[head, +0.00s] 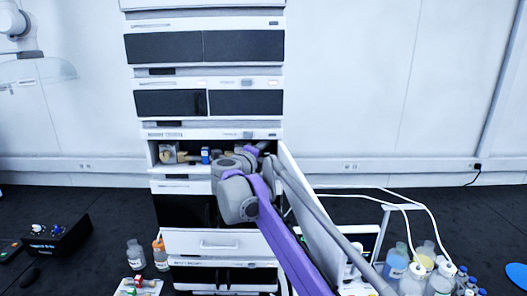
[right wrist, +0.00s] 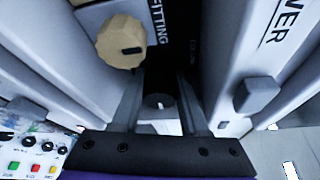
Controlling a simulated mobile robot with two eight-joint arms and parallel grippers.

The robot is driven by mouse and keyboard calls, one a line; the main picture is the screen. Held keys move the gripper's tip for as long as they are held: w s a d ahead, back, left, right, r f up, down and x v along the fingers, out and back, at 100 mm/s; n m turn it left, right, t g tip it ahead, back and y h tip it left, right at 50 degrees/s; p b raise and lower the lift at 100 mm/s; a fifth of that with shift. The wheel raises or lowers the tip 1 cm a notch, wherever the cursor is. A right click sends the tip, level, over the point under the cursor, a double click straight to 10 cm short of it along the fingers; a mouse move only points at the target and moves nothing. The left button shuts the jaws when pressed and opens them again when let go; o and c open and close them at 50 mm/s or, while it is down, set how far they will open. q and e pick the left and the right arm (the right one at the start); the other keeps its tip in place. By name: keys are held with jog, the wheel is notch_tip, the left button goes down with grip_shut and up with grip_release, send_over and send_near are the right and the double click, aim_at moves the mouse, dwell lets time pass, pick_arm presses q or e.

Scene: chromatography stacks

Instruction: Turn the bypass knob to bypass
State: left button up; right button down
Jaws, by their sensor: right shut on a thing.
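In the head view, the tall instrument stack (head: 204,83) stands in the middle, with an open compartment (head: 182,147) partway down. My right arm reaches into this area, and its wrist hides the gripper there. In the right wrist view, my right gripper (right wrist: 161,104) is shut on a small grey round part (right wrist: 158,101) between its fingers. I cannot read a label on that part, so I cannot tell from its look whether it is the bypass knob. A tan knob (right wrist: 120,42) beside the word FITTING sits up and left, clear of the fingers. My left gripper is not in view.
An open door panel (head: 298,170) stands right of the compartment, close to my right arm. A drawer (head: 192,242) is below. Bottles (head: 136,254) stand at lower left and several more at lower right (head: 397,262). A black box (head: 60,240) sits far left.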

jog(key=shift+r, duration=0.1)
jog(key=c, duration=0.7)
grip_release()
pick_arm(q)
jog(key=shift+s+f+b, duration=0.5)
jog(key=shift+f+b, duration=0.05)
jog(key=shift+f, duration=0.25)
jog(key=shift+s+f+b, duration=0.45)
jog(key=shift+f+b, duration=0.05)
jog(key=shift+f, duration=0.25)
pick_arm(e)
jog(key=v, duration=1)
jog(key=shift+s+a, duration=0.15)
jog(key=shift+s, duration=0.25)
